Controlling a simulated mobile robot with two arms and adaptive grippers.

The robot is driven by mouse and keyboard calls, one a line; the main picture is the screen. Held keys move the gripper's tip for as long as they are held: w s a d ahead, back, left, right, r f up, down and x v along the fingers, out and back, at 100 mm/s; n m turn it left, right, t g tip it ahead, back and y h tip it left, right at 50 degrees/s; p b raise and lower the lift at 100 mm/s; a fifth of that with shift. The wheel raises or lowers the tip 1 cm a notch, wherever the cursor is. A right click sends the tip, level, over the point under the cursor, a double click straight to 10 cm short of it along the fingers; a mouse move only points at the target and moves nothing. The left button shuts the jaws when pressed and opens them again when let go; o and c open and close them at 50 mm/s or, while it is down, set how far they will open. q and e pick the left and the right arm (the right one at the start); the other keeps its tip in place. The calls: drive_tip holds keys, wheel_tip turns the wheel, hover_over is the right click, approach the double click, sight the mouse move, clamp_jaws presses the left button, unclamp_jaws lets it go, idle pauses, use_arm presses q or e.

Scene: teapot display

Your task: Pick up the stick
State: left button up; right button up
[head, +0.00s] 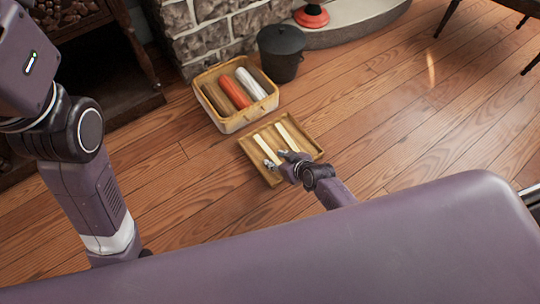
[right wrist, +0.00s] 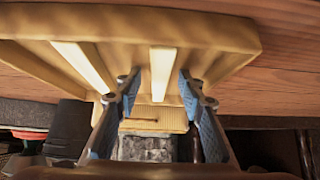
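Two pale sticks lie side by side on a shallow wooden tray (head: 255,177) on the floor. The left stick (head: 265,149) and the right stick (head: 287,136) show in the head view. My right gripper (head: 276,158) is over the tray's near side, at the near end of the left stick. In the right wrist view, which looks upside down, its two blue-padded fingers (right wrist: 157,88) are apart, with one stick (right wrist: 162,70) between them and a gap on each side. The other stick (right wrist: 85,62) is outside the fingers. My left gripper is out of view.
A wooden box (head: 237,120) with an orange roll (head: 235,92) and a white roll (head: 251,84) stands just behind the tray. A dark bucket (head: 281,52) is beyond it near the stone hearth. The floor right of the tray is clear.

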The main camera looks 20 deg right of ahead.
drive_tip(key=shift+c, duration=0.3)
clamp_jaws()
drive_tip(key=shift+r, duration=0.15)
